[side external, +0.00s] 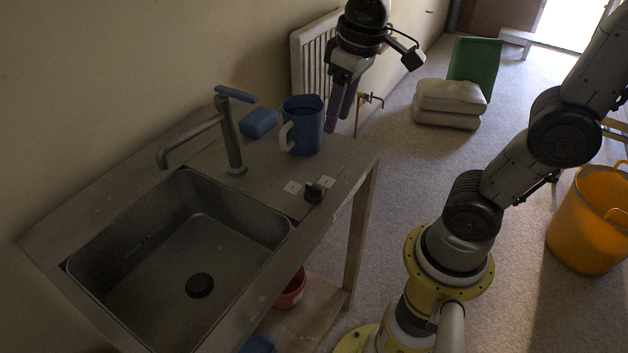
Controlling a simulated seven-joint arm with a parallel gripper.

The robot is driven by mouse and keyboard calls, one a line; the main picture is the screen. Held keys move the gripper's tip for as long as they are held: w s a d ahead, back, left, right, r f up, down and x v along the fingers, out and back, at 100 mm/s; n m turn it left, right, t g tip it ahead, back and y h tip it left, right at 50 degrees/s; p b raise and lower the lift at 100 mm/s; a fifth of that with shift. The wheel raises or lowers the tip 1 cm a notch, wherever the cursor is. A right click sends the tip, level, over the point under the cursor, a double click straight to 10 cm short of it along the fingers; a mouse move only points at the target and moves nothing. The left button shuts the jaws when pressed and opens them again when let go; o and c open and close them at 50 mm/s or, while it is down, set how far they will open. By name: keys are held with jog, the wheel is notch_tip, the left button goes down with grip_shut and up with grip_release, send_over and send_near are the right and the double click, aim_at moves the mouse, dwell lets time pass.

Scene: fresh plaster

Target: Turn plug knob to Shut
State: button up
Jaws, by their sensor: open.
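The plug knob (314,192) is a small dark knob on the counter, to the right of the sink basin. Pale label plates lie beside it, one to its left (292,187) and one behind it (327,181); their writing is too small to read, and I cannot tell which way the knob points. My gripper (340,112) is open and empty, fingers pointing down, above and behind the knob and just right of the blue jug. It is apart from the knob. The sink (75,268) has a dark round drain (199,285) in its floor.
A blue jug (308,125) stands on the counter close to my gripper. A blue sponge-like block (259,122) and a tall tap (231,140) with a blue lever stand left of it. A radiator (312,55) is on the wall behind. The counter around the knob is clear.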

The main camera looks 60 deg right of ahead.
jog(key=g, duration=0.2)
send_over(314, 186)
notch_tip(314, 186, down, 3)
notch_tip(314, 186, down, 15)
jog(key=shift+f, duration=0.15)
grip_shut()
dwell(0.4)
